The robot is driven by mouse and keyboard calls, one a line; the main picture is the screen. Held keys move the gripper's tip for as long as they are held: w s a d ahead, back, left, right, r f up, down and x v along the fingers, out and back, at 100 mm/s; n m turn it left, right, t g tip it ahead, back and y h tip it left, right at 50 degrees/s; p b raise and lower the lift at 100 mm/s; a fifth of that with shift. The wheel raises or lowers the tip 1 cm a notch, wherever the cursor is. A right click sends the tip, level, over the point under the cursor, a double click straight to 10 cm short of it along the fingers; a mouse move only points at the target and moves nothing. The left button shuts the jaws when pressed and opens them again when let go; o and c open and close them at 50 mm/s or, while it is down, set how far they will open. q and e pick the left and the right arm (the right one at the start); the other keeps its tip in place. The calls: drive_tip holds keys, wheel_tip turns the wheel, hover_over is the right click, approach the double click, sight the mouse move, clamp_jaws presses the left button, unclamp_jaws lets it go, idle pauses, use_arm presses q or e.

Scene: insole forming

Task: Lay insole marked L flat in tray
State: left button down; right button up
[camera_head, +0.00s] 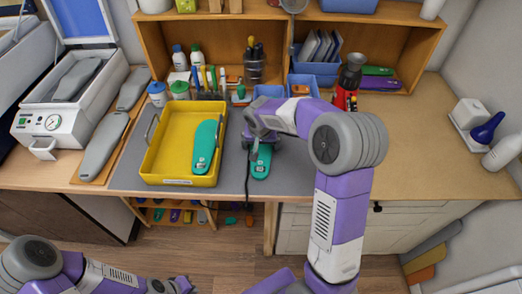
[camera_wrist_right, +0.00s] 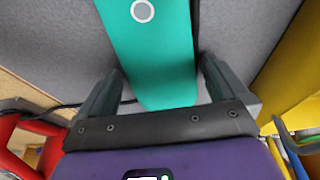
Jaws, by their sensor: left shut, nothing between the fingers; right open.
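A teal insole (camera_head: 261,164) lies on the grey mat right of the yellow tray (camera_head: 158,179). In the right wrist view this insole (camera_wrist_right: 155,55) shows a pale round mark; no letter is readable. My right gripper (camera_head: 256,146) is over its far part. In the wrist view my right gripper (camera_wrist_right: 160,82) is open, with one finger on either side of the insole's end. A second teal insole (camera_head: 205,150) lies in the right part of the tray. My left gripper (camera_head: 178,287) is shut and empty, low at the bottom left, away from the table.
Bottles and a dark pen cup (camera_head: 254,70) stand behind the tray. Blue bins (camera_head: 313,75) and a red-and-black tool (camera_head: 348,82) are behind my right arm. A press (camera_head: 68,105) and grey insole forms (camera_head: 103,145) are at left. The right tabletop (camera_head: 430,125) is mostly clear.

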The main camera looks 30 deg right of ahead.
drive_tip(key=c, duration=0.9)
